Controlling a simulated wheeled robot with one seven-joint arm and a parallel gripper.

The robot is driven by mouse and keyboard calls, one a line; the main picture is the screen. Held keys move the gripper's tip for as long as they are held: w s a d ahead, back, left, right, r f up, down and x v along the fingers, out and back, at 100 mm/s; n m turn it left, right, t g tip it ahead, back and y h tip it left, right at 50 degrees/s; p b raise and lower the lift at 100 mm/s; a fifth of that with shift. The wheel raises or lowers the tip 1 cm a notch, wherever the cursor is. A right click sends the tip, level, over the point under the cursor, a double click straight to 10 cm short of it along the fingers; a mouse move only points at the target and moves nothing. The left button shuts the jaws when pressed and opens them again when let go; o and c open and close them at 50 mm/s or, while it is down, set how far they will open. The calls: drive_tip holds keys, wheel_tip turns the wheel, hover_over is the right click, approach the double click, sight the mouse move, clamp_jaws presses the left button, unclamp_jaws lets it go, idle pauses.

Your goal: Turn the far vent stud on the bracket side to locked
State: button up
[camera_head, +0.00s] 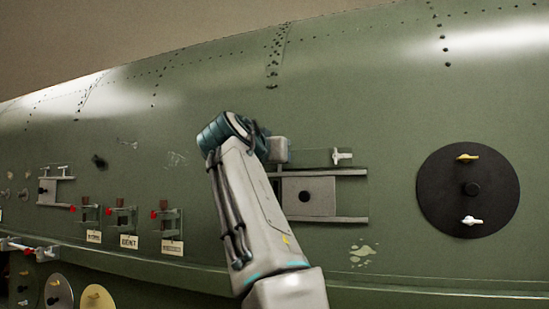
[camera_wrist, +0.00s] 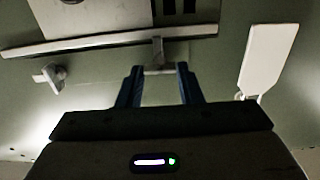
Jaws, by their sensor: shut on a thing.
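In the wrist view my gripper (camera_wrist: 158,84) has its two dark blue fingers on either side of a small pale grey stud (camera_wrist: 158,50). The jaws are shut on this stud, which stands at the edge of a pale rail (camera_wrist: 100,43). A second grey stud (camera_wrist: 50,78) sits apart to the left. In the head view my arm covers the gripper and the held stud. A square grey vent plate (camera_head: 322,185) with a dark round hole lies between two rails there, with a pale stud (camera_head: 342,156) above its right end. I cannot read the held stud's lock position.
A white paddle-shaped piece (camera_wrist: 268,55) stands close to the right of my gripper in the wrist view. In the head view, a black round plate (camera_head: 445,195) with a yellow and a white stud is at right. Several small red-marked fixtures (camera_head: 122,220) sit at left.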

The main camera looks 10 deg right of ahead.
drive_tip(key=shift+f, duration=0.1)
idle(0.3)
drive_tip(key=o, duration=1)
drive_tip(key=b+v, duration=0.4)
drive_tip(key=v, duration=0.9)
drive_tip(key=shift+s+a, duration=0.25)
drive_tip(key=shift+s, duration=0.1)
